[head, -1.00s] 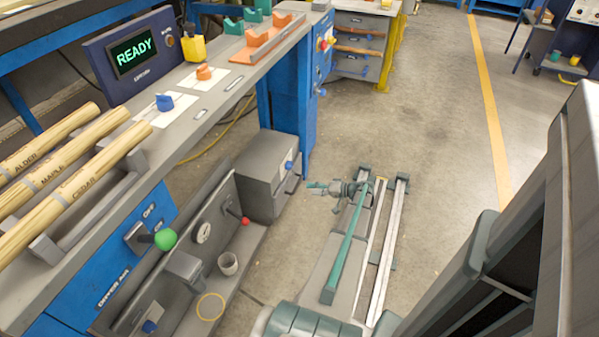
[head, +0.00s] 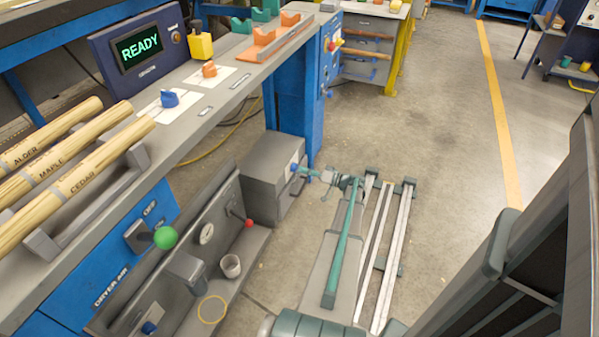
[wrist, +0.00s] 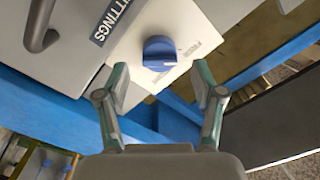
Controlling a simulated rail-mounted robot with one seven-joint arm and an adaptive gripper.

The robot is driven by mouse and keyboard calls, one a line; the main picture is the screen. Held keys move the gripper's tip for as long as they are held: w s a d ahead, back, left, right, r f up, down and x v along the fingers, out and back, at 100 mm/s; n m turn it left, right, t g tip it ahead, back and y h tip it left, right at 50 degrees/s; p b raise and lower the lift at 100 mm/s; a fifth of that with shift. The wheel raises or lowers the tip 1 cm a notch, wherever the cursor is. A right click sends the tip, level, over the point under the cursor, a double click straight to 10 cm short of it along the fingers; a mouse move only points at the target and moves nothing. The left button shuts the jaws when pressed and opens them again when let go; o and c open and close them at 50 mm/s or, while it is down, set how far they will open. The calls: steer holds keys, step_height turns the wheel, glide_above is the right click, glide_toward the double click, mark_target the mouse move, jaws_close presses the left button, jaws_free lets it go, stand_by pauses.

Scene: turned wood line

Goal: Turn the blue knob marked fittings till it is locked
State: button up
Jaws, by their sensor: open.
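The blue knob (wrist: 159,53) sits on a pale plate on a grey cabinet, beside a dark label (wrist: 110,20) whose visible letters read "TTINGS". In the head view the knob (head: 294,168) is a small blue spot on the low grey cabinet's face. My gripper (wrist: 160,80) is open and empty. Its two fingers stand apart to the left and right of the knob in the wrist picture, with the knob just beyond the tips and no contact visible. In the head view my gripper (head: 314,174) is close in front of the cabinet.
A dark curved handle (wrist: 42,25) is on the cabinet left of the label. Small print on the plate is unreadable. The cabinet (head: 272,165) stands beside a blue bench leg (head: 300,115). A panel (head: 143,48) reads READY. Floor to the right is clear.

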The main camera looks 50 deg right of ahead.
mark_target(296, 168)
steer(key=shift+x, duration=1.5)
steer(key=c, duration=1.1)
steer(key=shift+c, duration=0.2)
steer(key=shift+m, duration=0.3)
steer(key=m+p, duration=1.5)
steer(key=m, duration=0.2)
steer(key=shift+f+m, duration=0.1)
steer(key=shift+m, duration=0.2)
